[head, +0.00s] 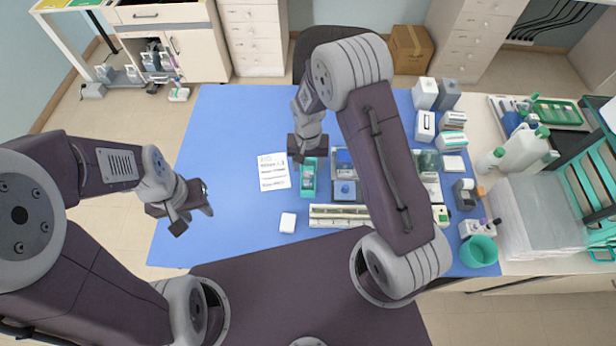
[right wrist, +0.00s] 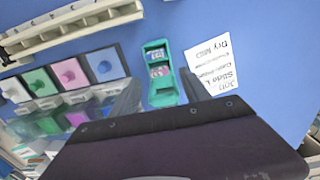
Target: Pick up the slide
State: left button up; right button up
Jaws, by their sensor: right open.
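A teal slide holder (head: 309,178) lies on the blue table mat, right of the printed sheet. In the right wrist view the holder (right wrist: 161,88) shows small slide ends with pink and dark blue-grey labels (right wrist: 158,62) in its window; their bodies are hard to make out. My right gripper (head: 308,157) is over the far end of the holder. Its fingers stand apart, one on each side of the holder in the right wrist view (right wrist: 162,95), with nothing gripped. My left gripper (head: 198,208) hangs by the mat's left side, away from the holder; its jaw opening is unclear.
The printed sheet (head: 272,172) lies beside the holder. Staining jars with coloured lids (right wrist: 67,75) and a pale rack (right wrist: 75,25) are on its other side. A white square item (head: 288,222) lies nearer me. Bottles and boxes crowd the right; the mat's left is clear.

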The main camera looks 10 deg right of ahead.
aim_at(308, 173)
notch_tip(308, 173, down, 3)
jog(key=shift+s+r+p, duration=0.15)
jog(key=shift+r+p, duration=0.05)
jog(key=shift+p, duration=0.1)
jog(key=shift+w+d+f, duration=0.1)
jog(key=shift+w+f, duration=0.1)
jog(key=shift+f, duration=0.2)
jog(key=shift+s+r, duration=0.1)
grip_shut()
pick_arm(q)
jog(key=shift+r, duration=0.65)
